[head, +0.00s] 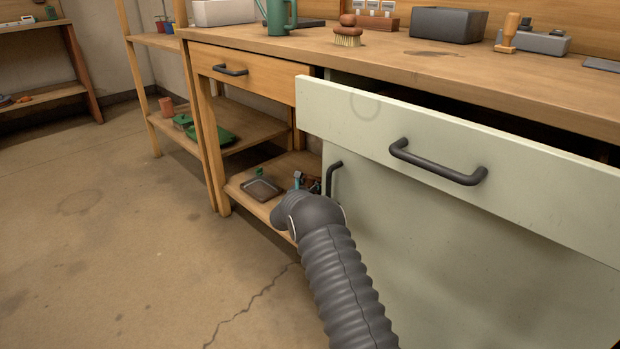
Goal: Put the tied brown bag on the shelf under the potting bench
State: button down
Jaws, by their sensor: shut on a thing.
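My gripper (300,181) is mostly hidden behind the end of my grey ribbed arm, at the lower shelf (240,188) under the wooden potting bench. Only small dark and light blue parts show there. A small dark brown patch (313,184) beside them appears to be part of the tied brown bag, held in the shut gripper. Most of the bag is hidden. I cannot tell whether it touches the shelf.
Bare floor lies to the left.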

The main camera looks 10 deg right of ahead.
jog(key=shift+f, duration=0.85)
jog(key=c, duration=0.5)
grip_release()
jog(key=shift+f, duration=0.2)
jog(key=shift+c, duration=0.2)
jog(key=shift+s+a+r, duration=0.1)
jog(key=shift+s+a, duration=0.05)
jog(key=v, duration=1.1)
jog(key=shift+s+a+p, duration=0.2)
jog(key=shift+s+p, duration=0.1)
jog(key=shift+p, duration=0.15)
